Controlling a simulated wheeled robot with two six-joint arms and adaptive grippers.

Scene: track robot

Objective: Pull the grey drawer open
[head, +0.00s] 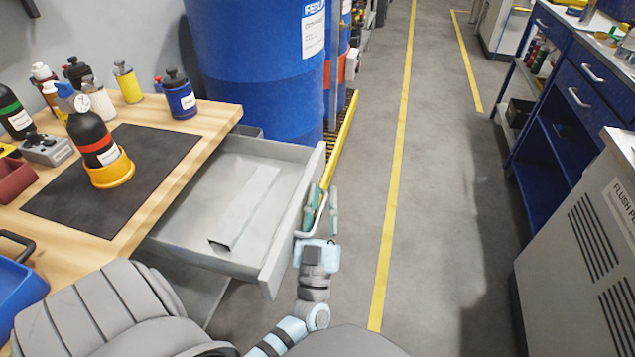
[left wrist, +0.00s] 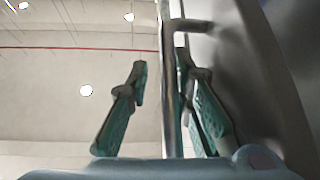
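The grey drawer (head: 292,215) is pulled well out from under the wooden workbench, and its inside is visible from above. A long pale piece (head: 245,210) lies in it. The drawer's handle (head: 322,212) is on its front face. My left gripper (head: 321,205) is at that handle, with one finger on each side. In the left wrist view, the handle bar (left wrist: 169,100) runs between the green-padded fingers, with a visible gap to the left finger. The gripper is open around the bar; contact of the right finger is unclear. My right gripper is not in view.
The wooden workbench (head: 212,118) holds bottles and a dark mat (head: 150,165). A large blue drum (head: 258,60) stands behind the drawer. The grey floor (head: 455,200) to the right is clear, with a blue cabinet (head: 545,170) and grey machine (head: 580,255) beyond.

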